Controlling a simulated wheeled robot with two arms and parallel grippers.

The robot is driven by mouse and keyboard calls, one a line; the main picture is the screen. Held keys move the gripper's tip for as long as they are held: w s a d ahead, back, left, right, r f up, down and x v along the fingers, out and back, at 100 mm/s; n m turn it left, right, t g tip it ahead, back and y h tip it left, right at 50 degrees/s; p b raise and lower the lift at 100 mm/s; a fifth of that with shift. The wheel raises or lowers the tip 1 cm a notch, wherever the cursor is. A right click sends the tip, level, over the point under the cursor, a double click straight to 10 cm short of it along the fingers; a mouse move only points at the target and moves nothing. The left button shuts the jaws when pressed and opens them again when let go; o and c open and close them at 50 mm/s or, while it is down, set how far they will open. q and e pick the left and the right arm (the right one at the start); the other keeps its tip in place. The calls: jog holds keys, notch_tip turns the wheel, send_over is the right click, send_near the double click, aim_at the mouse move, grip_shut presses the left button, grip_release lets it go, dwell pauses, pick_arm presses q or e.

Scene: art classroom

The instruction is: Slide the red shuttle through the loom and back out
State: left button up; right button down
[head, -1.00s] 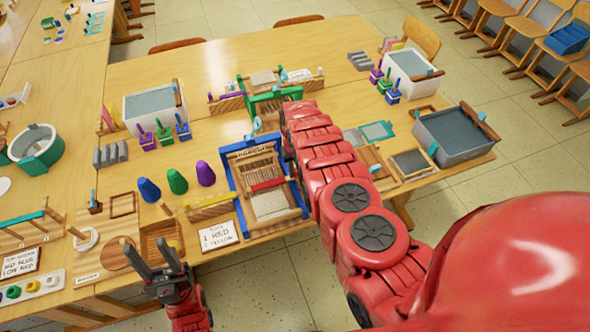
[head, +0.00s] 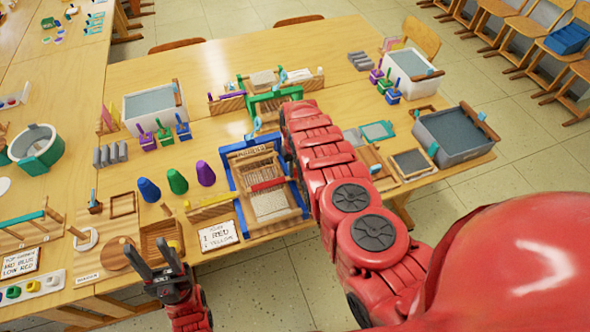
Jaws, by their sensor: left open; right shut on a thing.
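The loom (head: 233,178) has a blue frame and stands near the table's front edge, with wooden bars, pale threads and a woven patch. The red shuttle (head: 268,184) lies across the threads in the middle of the loom, its right end near the frame's right side. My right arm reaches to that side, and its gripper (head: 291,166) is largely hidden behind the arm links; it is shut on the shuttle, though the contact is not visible. My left gripper (head: 153,258) is open and empty, fingers up, at the table's front edge, apart from the loom.
A card (head: 218,236) reading "1 RED" stands left of the loom. Blue (head: 149,190), green (head: 177,181) and purple (head: 205,173) cones stand further left. A green-framed loom (head: 272,103) is behind. A grey tub (head: 455,135) stands at right. The table's far middle is clear.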

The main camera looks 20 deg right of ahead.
jog(key=d+b, duration=0.2)
jog(key=d, duration=0.2)
jog(key=d+b, duration=0.3)
jog(key=d, duration=0.2)
jog(key=d+b, duration=0.3)
jog(key=d, duration=0.2)
jog(key=shift+w+f, duration=0.1)
jog(key=shift+w, duration=0.25)
jog(key=shift+r, duration=0.2)
jog(key=shift+d, duration=0.1)
jog(key=c, duration=0.8)
grip_release()
jog(key=shift+d, duration=0.1)
jog(key=shift+s+f, duration=0.1)
